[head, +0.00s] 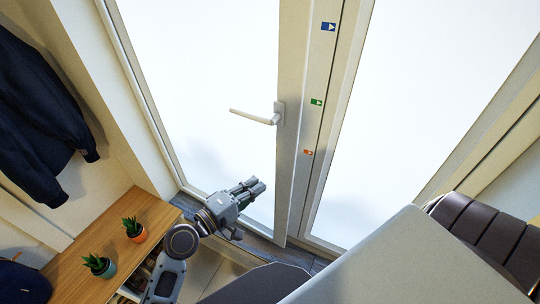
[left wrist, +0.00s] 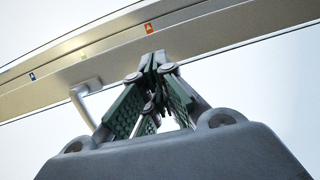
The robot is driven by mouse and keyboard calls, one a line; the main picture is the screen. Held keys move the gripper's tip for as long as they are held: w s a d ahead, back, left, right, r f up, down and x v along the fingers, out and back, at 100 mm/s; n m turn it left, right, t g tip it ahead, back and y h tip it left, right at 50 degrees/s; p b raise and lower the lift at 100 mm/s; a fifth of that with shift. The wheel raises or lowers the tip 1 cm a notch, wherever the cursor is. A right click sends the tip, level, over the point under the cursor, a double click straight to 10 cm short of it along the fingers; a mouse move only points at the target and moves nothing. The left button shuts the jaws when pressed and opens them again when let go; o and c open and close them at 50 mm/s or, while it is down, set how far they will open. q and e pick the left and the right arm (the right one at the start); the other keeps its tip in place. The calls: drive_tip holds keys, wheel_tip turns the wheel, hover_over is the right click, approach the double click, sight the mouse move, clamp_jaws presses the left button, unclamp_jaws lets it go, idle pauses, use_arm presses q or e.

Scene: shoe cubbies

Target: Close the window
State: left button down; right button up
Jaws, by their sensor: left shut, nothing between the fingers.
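The window (head: 294,100) is a tall white-framed sash with bright glass, and its lower right corner stands slightly out from the fixed frame beside it. Its white handle (head: 256,117) sits on the sash's right edge and points left, about level. My left gripper (head: 256,186) is in front of the lower glass, below the handle and left of the sash edge. In the left wrist view my left gripper (left wrist: 158,62) is shut and empty, with the handle (left wrist: 84,98) to its left. I cannot tell whether it touches the window. My right gripper is not in view.
A wooden shoe cubby (head: 120,250) with two potted plants (head: 134,229) stands at lower left. A dark jacket (head: 40,115) hangs on the left wall. A dark brown slatted object (head: 490,228) is at right. Colored stickers (head: 316,102) mark the frame.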

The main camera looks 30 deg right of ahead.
use_arm(q)
drive_tip(key=s+a+r+m+t, duration=0.1)
drive_tip(key=r+m+t, duration=0.1)
drive_tip(key=m, duration=0.5)
drive_tip(key=s+a+r+m+t+y, duration=0.1)
drive_tip(key=a+r+m+t, duration=0.1)
drive_tip(key=r+m, duration=0.2)
drive_tip(key=m, duration=0.3)
drive_tip(key=shift+s+a+m, duration=0.2)
drive_tip(key=shift+s+m, duration=0.05)
drive_tip(key=shift+m, duration=0.15)
drive_tip(key=shift+d, duration=0.1)
